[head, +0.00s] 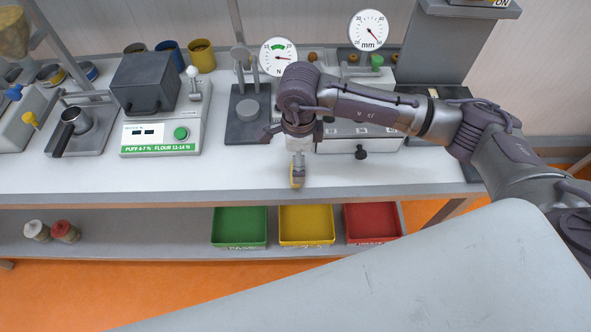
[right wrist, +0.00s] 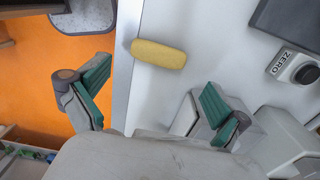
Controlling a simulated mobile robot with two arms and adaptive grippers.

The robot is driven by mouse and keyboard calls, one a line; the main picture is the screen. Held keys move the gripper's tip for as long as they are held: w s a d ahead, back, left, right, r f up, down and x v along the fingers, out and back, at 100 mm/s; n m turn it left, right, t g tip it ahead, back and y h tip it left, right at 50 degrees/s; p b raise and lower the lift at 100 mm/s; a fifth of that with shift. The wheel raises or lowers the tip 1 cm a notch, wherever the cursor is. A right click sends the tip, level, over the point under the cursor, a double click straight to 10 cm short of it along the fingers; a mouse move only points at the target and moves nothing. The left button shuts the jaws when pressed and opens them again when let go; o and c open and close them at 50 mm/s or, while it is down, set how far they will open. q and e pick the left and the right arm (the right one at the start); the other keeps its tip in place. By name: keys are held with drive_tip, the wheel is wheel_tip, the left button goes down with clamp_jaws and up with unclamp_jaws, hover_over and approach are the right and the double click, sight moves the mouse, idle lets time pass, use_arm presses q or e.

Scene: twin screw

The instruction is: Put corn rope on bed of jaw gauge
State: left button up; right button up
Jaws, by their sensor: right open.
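The corn rope is a short yellow cylinder (right wrist: 158,53) lying on the white bench top close to its front edge. In the head view it shows as a small yellow piece (head: 297,178) at the bench's front. My right gripper (right wrist: 152,100) is open and empty, with its green-padded fingers wide apart. The rope lies beyond the fingertips in the wrist view, apart from them. A round mm dial (head: 369,30) stands at the back, over what looks like the jaw gauge. My right arm hides much of that area, and I cannot make out the bed clearly. My left gripper is not in view.
An N dial (head: 278,57) and a dark plate device (head: 248,112) stand left of my arm. A puff and flour tester (head: 160,130) is farther left. Green (head: 239,226), yellow (head: 306,225) and red (head: 371,223) trays sit on the lower shelf. The bench front is mostly clear.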

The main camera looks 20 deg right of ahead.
wheel_tip(320, 180, down, 4)
drive_tip(key=shift+s+a+r+p, duration=0.15)
drive_tip(key=shift+r+p, duration=0.05)
drive_tip(key=shift+p, duration=0.65)
drive_tip(key=shift+f, duration=0.35)
drive_tip(key=c, duration=0.7)
drive_tip(key=shift+r, duration=0.1)
drive_tip(key=shift+c, duration=0.2)
